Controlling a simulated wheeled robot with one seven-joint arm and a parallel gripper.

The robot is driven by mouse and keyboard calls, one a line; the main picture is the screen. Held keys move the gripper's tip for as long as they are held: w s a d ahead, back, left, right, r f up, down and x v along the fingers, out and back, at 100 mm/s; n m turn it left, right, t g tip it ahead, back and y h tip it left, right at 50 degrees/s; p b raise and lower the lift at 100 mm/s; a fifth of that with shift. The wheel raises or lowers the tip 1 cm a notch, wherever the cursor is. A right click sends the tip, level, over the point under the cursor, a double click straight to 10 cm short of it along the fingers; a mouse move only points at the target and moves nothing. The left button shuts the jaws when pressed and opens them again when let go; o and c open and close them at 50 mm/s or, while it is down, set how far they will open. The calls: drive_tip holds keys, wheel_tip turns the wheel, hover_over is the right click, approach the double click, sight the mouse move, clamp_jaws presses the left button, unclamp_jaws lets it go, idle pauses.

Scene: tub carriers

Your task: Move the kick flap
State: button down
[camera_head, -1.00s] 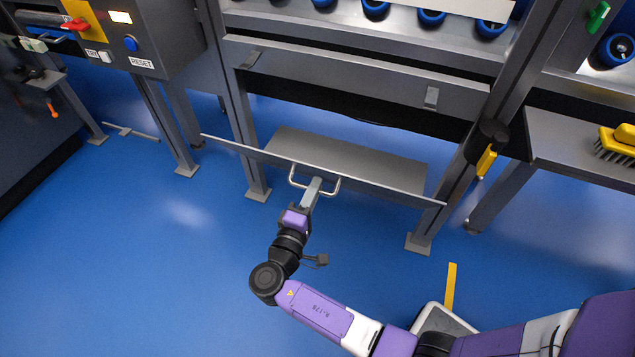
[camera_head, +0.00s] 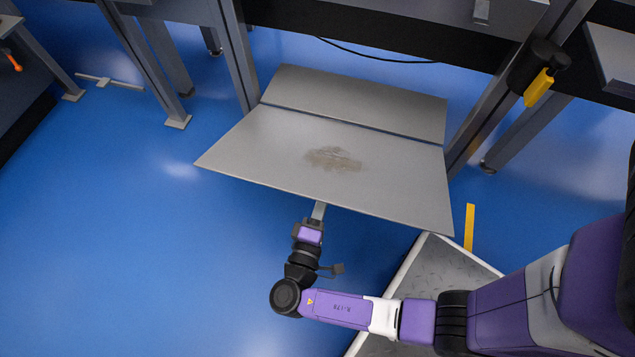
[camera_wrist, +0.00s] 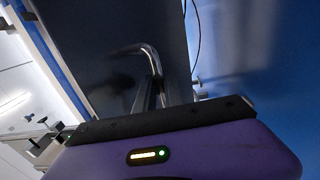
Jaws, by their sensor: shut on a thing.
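The kick flap (camera_head: 250,148) is a flat grey panel with a brown smudge on its upper face. In the head view it slopes out toward me from a hinge line, in front of a grey plate (camera_head: 350,95). My gripper (camera_head: 319,209) reaches in at its front edge, and the fingertips are hidden beneath the panel. In the wrist view the flap's dark underside (camera_wrist: 85,35) carries a bent metal handle (camera_wrist: 150,58). My gripper (camera_wrist: 160,92) is shut on this handle.
Steel frame legs (camera_head: 232,55) stand at both sides of the flap. A yellow-handled thing (camera_head: 538,88) hangs on the right post. A black cable (camera_head: 380,55) hangs behind. Blue floor (camera_head: 130,230) is clear at the left. A yellow strip (camera_head: 469,226) marks the floor at right.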

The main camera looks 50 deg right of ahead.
idle(0.3)
drive_tip(key=c, duration=1.5)
unclamp_jaws()
drive_tip(key=p+v, duration=0.1)
drive_tip(key=v, duration=0.7)
